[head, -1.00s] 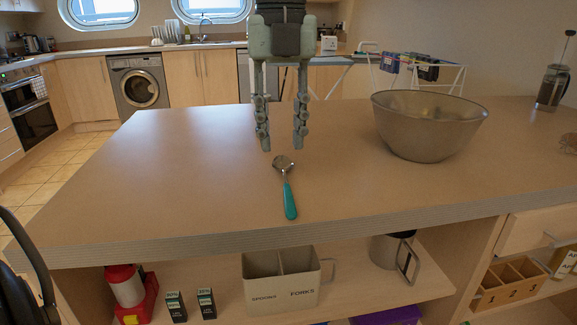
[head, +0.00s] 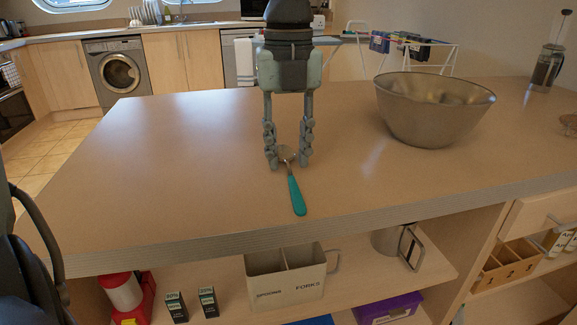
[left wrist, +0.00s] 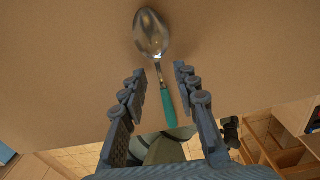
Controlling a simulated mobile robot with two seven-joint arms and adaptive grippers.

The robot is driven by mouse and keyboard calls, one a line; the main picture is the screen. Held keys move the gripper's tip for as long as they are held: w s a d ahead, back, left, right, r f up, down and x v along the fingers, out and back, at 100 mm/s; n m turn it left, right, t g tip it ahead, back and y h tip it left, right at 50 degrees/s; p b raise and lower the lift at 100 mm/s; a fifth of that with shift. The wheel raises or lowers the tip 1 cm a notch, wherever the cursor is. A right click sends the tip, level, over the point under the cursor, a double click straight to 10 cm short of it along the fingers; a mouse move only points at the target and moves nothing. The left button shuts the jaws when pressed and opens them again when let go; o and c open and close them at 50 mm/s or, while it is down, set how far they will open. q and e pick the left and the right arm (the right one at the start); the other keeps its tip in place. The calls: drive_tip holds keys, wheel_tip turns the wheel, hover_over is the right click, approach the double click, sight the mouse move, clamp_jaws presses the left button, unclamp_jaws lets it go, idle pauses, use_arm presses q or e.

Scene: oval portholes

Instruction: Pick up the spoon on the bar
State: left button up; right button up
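The spoon (head: 297,193) lies on the wooden bar top (head: 180,160), its teal handle toward the front edge and its metal bowl away from it. My left gripper (head: 289,164) points down over the bar, open, with its two fingers on either side of the spoon's bowl end in the head view. In the left wrist view, the spoon (left wrist: 151,36) shows its bowl beyond the fingertips, and its teal handle runs back between the open fingers (left wrist: 158,76). Nothing is gripped. I cannot tell whether the fingertips touch the bar. My right gripper is not in view.
A large metal bowl (head: 432,112) stands on the bar to the right of the spoon. A French press (head: 547,68) is at the far right. A cutlery holder (head: 285,278) sits on the shelf below. The bar's left part is clear.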

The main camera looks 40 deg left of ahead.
use_arm(q)
drive_tip(key=shift+f, duration=0.55)
clamp_jaws()
